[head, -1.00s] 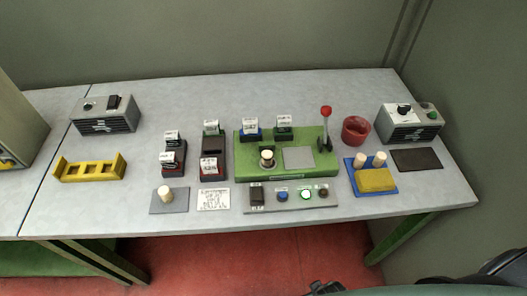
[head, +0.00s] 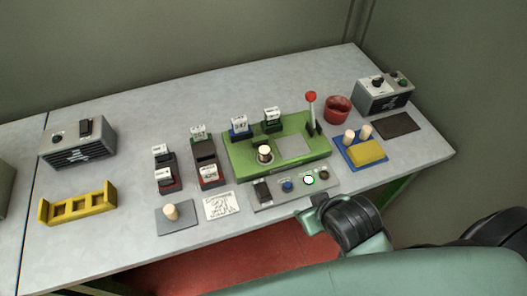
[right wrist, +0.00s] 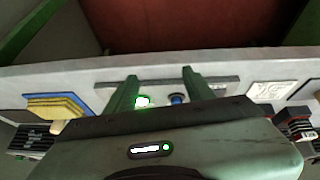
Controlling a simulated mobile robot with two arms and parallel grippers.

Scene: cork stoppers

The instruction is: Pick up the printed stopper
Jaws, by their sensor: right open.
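A pale stopper (head: 264,153) stands upright in the round holder of the green machine (head: 233,161). Another pale stopper (head: 171,212) stands on a grey pad (head: 178,229) at the front left. Print on any stopper is too small to make out. My right gripper (head: 312,217) is at the table's front edge by the button panel, apart from every stopper. In the right wrist view its two green fingers (right wrist: 158,88) are spread with nothing between them. My left gripper is out of view.
The button panel (head: 272,193) has a lit green button, also seen in the right wrist view (right wrist: 141,101). Several small stamps stand left of and behind the machine. A red-knobbed lever (head: 311,103) and red cup (head: 337,109) are at the right.

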